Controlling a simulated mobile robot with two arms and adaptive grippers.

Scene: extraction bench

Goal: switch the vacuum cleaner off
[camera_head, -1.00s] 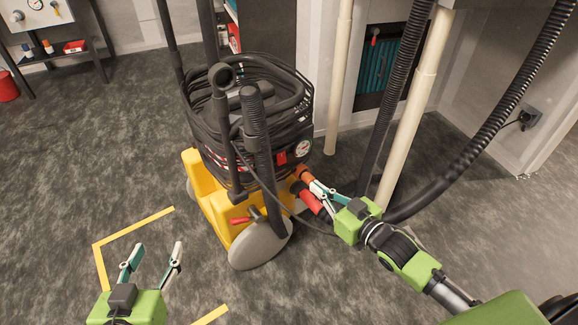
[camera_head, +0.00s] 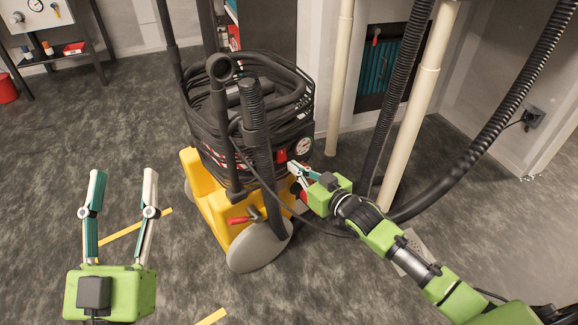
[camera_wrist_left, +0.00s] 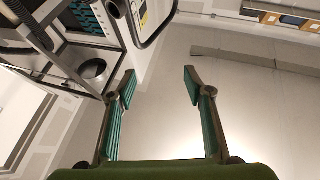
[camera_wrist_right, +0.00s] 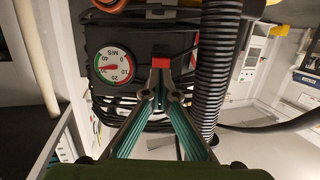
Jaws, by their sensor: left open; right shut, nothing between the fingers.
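The vacuum cleaner (camera_head: 215,185) stands upright on a yellow wheeled base, its dark body wrapped in black hose and cable. Its red switch (camera_head: 282,156) sits on a dark panel beside a round white gauge (camera_head: 303,146). The right wrist view shows the red switch (camera_wrist_right: 160,62) and the gauge (camera_wrist_right: 113,66), marked M/S, upside down. My right gripper (camera_head: 291,167) is shut and empty, its tips right at the switch. I cannot tell whether they touch it. My left gripper (camera_head: 124,173) is open and empty, left of the cleaner, well away from it.
A black ribbed hose (camera_head: 500,100) hangs at the right, above my right arm. Cream pipes (camera_head: 408,120) stand behind that arm. A red-handled lever (camera_head: 240,220) sticks out low on the yellow base. The grey floor (camera_head: 90,135) at left is mostly clear.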

